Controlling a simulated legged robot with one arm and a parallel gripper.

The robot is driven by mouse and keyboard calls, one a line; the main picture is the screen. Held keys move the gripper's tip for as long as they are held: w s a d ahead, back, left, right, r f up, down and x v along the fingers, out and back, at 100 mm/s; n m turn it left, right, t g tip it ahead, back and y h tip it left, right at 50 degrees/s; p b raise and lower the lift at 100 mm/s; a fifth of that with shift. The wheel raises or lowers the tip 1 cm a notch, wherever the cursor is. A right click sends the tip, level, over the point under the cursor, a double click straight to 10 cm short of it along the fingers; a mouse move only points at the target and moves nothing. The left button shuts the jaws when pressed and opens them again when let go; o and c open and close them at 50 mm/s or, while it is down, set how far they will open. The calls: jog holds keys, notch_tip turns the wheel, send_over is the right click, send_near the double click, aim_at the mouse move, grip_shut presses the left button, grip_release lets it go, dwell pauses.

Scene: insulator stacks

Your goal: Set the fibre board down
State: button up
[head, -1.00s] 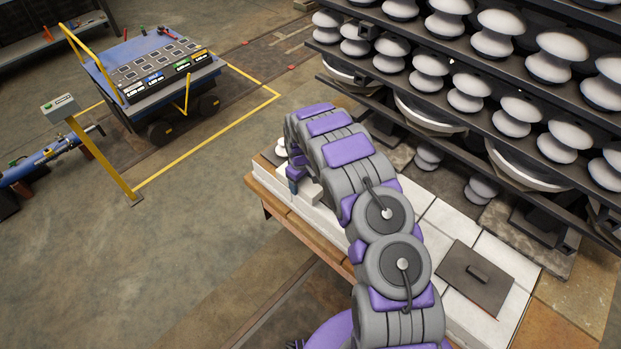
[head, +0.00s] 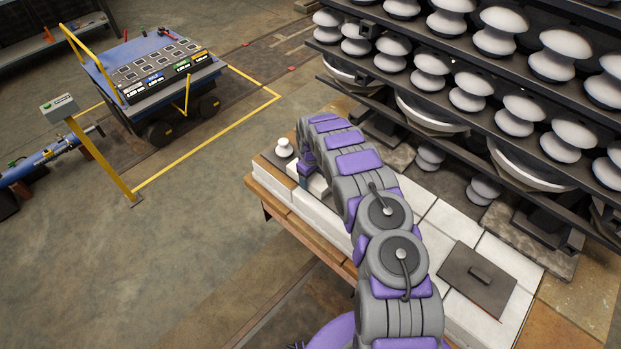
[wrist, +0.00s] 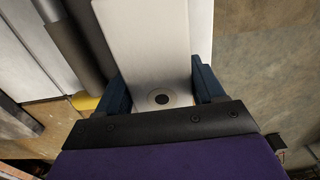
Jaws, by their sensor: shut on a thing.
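My gripper (wrist: 162,88) is shut on a pale, off-white board, the fibre board (wrist: 150,45), in the wrist view. Its blue fingers press on both sides of the board, and a dark round spot in a ring shows near the board's close end. In the head view my gripper (head: 306,181) is low over the far end of the white-topped bench (head: 345,233), with a pale piece of the board beside it. My arm hides part of it. I cannot tell whether the board touches the bench.
A small white insulator (head: 284,147) stands at the bench's far end. A dark plate with a handle (head: 490,290) lies on the near end. Racks of insulators (head: 470,90) rise close on the right.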

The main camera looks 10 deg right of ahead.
jog(key=o, duration=1.3)
jog(key=shift+c, duration=0.2)
jog(key=s+d+r+m+h+p, duration=0.1)
jog(key=s+r, duration=0.3)
jog(key=r, duration=0.9)
jog(key=s+d+r+m, duration=0.15)
jog(key=s+r, duration=0.25)
jog(key=r, duration=0.8)
jog(key=s+r+m, duration=0.2)
jog(key=s+r, duration=0.8)
jog(key=s, duration=0.2)
jog(key=s+a+r+m+g, duration=0.1)
jog(key=s+r, duration=0.1)
jog(key=s, duration=1.4)
jog(key=s+a+r+m+y, duration=0.1)
jog(key=s+r, duration=0.2)
jog(key=s, duration=1.3)
jog(key=shift+s+a+r+m+g, duration=0.25)
jog(key=shift+s+a+m+g, duration=0.05)
jog(key=shift+s+m+g, duration=0.1)
